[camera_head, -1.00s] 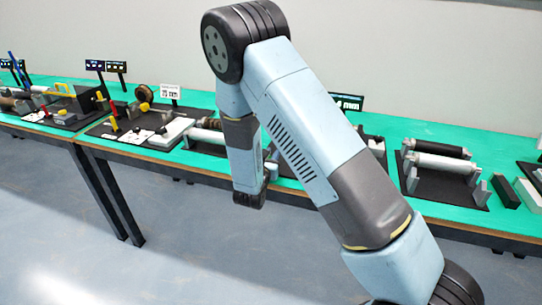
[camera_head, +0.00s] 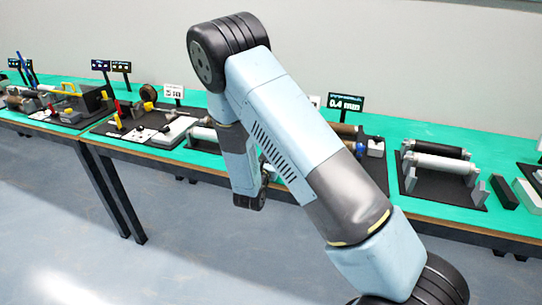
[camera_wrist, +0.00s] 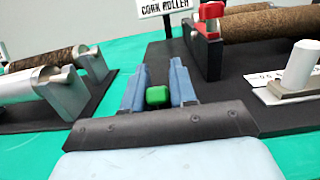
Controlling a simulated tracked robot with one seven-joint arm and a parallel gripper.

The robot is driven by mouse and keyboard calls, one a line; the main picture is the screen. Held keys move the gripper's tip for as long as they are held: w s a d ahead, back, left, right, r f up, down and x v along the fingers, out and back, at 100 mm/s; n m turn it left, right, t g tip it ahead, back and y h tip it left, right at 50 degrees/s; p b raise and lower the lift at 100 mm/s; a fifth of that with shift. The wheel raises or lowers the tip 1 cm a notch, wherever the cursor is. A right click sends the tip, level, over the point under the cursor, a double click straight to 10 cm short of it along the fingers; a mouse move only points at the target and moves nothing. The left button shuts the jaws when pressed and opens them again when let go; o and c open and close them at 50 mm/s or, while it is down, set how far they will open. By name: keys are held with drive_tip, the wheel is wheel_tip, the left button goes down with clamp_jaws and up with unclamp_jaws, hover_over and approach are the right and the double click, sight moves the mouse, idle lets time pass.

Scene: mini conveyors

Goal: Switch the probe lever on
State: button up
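In the wrist view my gripper (camera_wrist: 158,82) has two blue fingers a short way apart, pointing over a black base plate (camera_wrist: 110,100). A small bright green block with rounded corners (camera_wrist: 157,96) sits in the gap between them. It nearly fills the gap. I cannot tell whether the fingers press on it or whether it is the probe lever's knob. A red knob (camera_wrist: 211,10) stands on a bracket beyond the fingers. A pale upright cylinder (camera_wrist: 300,64) stands on a grey base at the right. In the head view my arm hides the gripper.
A metal roller (camera_wrist: 30,84) lies in a bracket (camera_wrist: 62,92) at left. In the head view, a display (camera_head: 345,103) reads 0.4 mm. The green bench (camera_head: 420,128) holds several roller stations.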

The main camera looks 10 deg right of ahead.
drive_tip(key=o, duration=0.3)
drive_tip(key=v, duration=1.3)
drive_tip(key=shift+s+a, duration=0.15)
drive_tip(key=shift+s, duration=0.25)
drive_tip(key=s+d+r+m+g+h, duration=0.2)
drive_tip(key=s+d+r+m+g, duration=0.2)
drive_tip(key=d+r+m+g, duration=0.6)
drive_tip(key=s+d+r+m+g+h, duration=0.2)
drive_tip(key=s+d+r+m+g, duration=0.45)
drive_tip(key=d, duration=0.55)
drive_tip(key=s+a+r+m+t+y, duration=0.1)
drive_tip(key=s+r+m+t+y, duration=0.4)
drive_tip(key=s+r+m+y, duration=0.7)
wheel_tip(320, 180, up, 3)
drive_tip(key=shift+s+f+m, duration=0.2)
drive_tip(key=shift+s+m, duration=0.6)
drive_tip(key=shift+m, duration=0.45)
